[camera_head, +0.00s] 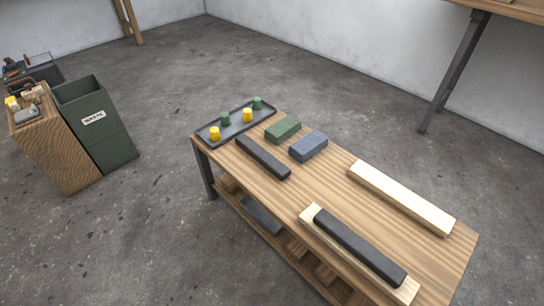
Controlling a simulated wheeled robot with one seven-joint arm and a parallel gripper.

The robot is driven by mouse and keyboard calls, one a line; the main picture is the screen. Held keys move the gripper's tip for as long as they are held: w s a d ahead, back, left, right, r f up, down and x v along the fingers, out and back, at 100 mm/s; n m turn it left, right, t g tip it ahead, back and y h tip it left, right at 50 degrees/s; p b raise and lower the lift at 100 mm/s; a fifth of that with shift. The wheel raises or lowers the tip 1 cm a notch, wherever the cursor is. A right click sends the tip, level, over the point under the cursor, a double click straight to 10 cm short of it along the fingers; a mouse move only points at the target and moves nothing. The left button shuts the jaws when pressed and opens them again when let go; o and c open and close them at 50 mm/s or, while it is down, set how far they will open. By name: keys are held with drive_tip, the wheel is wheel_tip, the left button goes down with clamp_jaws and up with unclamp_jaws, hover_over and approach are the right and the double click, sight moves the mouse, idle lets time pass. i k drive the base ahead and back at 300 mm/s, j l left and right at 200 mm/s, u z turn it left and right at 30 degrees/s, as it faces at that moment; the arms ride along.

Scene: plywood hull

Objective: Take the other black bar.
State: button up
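One black bar (263,157) lies on the bare wooden bench top, close to its left edge and next to the tray. Another black bar (358,247) lies lengthwise on a pale wooden strip (405,291) at the near right part of the bench. A dark grey bar-like piece (261,215) shows on the lower shelf, partly hidden by the bench. My gripper is not in view.
The bench (325,187) also bears a green block (283,128), a blue block (308,146), a second pale strip (401,197) and a dark tray (236,130) with green and yellow pegs. A green waste bin (103,133) stands left. Floor between is clear.

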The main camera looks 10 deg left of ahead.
sight(281, 172)
drive_tip(key=i+j, duration=0.65)
drive_tip(key=j, duration=0.25)
